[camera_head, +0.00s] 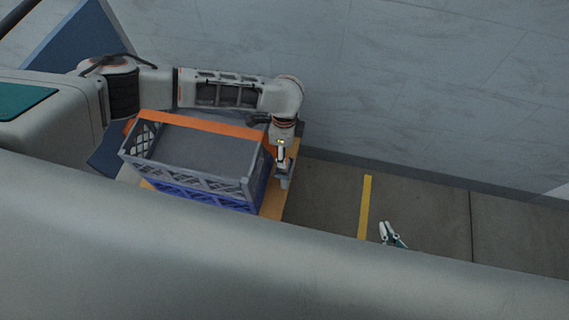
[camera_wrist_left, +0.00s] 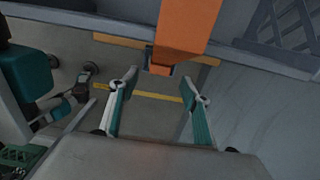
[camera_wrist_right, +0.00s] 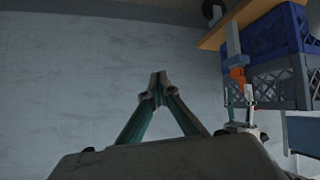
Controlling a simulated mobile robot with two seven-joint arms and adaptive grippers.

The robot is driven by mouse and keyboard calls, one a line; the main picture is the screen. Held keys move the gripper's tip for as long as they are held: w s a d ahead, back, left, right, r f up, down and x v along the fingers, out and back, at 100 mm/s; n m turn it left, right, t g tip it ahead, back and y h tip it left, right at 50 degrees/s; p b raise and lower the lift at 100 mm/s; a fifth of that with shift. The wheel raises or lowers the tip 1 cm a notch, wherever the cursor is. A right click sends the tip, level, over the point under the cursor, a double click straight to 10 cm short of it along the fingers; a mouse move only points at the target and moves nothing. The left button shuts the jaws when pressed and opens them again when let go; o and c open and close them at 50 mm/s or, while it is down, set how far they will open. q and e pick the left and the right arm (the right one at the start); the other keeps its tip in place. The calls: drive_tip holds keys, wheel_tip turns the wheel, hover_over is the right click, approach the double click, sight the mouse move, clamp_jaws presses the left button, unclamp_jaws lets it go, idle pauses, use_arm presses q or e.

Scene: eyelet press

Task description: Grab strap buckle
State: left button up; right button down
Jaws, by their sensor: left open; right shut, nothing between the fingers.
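The orange strap (camera_head: 205,124) lies across the top of a grey crate (camera_head: 190,176). In the left wrist view the strap (camera_wrist_left: 184,30) runs down to a dark buckle (camera_wrist_left: 159,70) at its end. My left gripper (camera_wrist_left: 160,84) is open there, with the buckle between and just beyond its fingertips in the picture; contact cannot be told. In the head view the left gripper (camera_head: 284,172) is beside the crates' right end, and the buckle is not clear. My right gripper (camera_head: 386,230) is shut and empty over the floor at right; its fingertips meet in the right wrist view (camera_wrist_right: 158,82).
A blue crate (camera_head: 205,196) sits under the grey one, on a wooden board (camera_head: 277,204). A pale wall (camera_head: 420,80) runs behind. The floor (camera_head: 330,190) to the right is clear, with a yellow line (camera_head: 365,205).

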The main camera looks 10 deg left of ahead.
use_arm(q)
wheel_tip(320, 180, down, 4)
drive_tip(key=shift+a+f+b, duration=0.1)
drive_tip(key=shift+f+b, duration=0.15)
drive_tip(key=shift+b, duration=0.5)
drive_tip(key=shift+r, duration=0.15)
clamp_jaws()
